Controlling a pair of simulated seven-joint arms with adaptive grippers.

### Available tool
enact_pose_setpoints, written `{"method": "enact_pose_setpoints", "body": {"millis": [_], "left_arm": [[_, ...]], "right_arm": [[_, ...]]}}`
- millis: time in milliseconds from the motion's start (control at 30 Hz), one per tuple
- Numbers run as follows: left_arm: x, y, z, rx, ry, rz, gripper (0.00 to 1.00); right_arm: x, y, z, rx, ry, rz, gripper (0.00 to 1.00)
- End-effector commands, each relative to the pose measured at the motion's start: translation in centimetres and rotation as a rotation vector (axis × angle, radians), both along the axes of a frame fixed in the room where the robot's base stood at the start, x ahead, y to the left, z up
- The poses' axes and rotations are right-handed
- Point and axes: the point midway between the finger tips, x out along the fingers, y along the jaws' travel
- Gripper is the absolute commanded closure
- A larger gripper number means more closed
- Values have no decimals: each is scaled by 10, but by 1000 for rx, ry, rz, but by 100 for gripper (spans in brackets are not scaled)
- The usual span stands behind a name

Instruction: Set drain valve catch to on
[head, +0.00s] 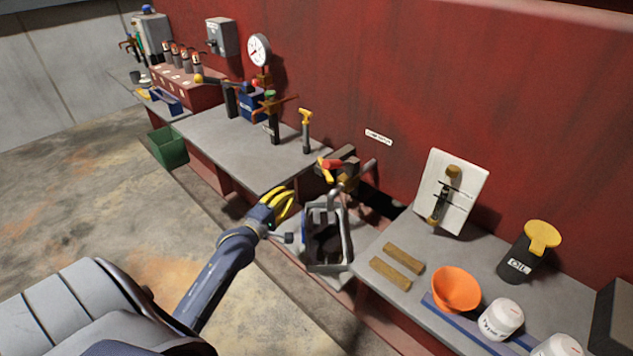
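A bronze-brown valve (347,180) with a pipe sticks out at the foot of the red wall in the middle of the head view. I take it to be the drain valve. A small red and yellow handle piece (328,166) sits on its left side, and I cannot tell which part is the catch or how it is set. My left gripper (285,205), with yellow fingers, is to the lower left of the valve, apart from it in the picture. Nothing shows in its fingers, and their spread is unclear. My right gripper is out of view.
A grey metal-framed container (326,262) stands below the valve, close right of my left gripper. The left bench (215,135) carries levers and a gauge (259,50). Floor at left is clear.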

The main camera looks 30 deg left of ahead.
Motion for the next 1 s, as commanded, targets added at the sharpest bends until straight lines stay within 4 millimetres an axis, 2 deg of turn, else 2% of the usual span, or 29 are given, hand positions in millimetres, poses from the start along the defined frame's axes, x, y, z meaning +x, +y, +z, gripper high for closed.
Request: {"method": "enact_pose_setpoints", "body": {"millis": [167,700,1000], "left_arm": [[16,1,1,-8,-3,1,100],[104,0,1,-8,-2,1,100],[123,-19,0,-7,-1,1,100]], "right_arm": [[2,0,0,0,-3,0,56],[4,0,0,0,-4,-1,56],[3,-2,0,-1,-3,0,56]]}}
